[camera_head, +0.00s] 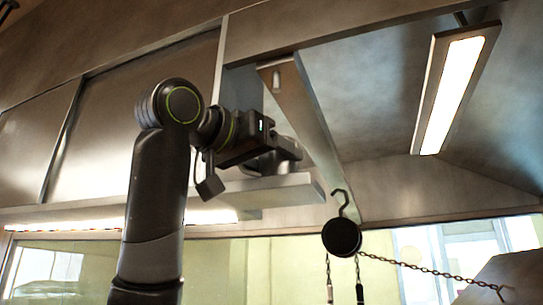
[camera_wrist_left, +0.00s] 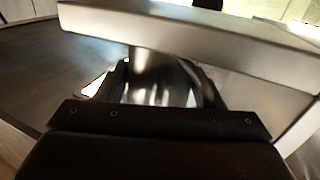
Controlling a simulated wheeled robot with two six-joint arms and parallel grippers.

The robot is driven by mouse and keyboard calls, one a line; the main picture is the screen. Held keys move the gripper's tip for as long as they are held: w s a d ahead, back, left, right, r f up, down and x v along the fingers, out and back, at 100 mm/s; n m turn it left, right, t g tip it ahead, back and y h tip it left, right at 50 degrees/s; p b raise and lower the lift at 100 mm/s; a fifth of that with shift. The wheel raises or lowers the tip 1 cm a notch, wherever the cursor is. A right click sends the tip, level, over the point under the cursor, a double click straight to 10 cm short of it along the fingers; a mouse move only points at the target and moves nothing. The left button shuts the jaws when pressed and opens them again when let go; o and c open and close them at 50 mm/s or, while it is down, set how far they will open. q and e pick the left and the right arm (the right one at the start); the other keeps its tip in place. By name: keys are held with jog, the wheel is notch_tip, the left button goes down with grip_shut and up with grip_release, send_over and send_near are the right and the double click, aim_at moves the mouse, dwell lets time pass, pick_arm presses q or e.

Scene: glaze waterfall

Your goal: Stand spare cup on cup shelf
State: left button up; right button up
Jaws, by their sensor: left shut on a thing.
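The spare cup appears as a shiny, dark metallic body (camera_wrist_left: 160,92) between my left fingers in the left wrist view. In the head view, my left gripper (camera_head: 272,156) is raised high, shut on the cup (camera_head: 287,147), which is partly hidden by the gripper. The cup shelf (camera_head: 275,192) is a pale metal ledge just below the gripper; it also crosses the top of the left wrist view (camera_wrist_left: 200,35). The cup is close to the shelf, but I cannot tell whether they touch. My right gripper is not in view.
A slanted metal bracket (camera_head: 300,115) rises beside the shelf. A dark disc on a hook (camera_head: 342,237) hangs to its lower right, with chains (camera_head: 430,270). A lit lamp (camera_head: 455,90) is at upper right. Metal panels (camera_head: 140,95) stand behind my arm.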

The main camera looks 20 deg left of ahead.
pick_arm(q)
jog(key=shift+s, duration=0.15)
jog(key=o, duration=0.5)
jog(key=shift+f, duration=0.15)
jog(key=o, duration=0.5)
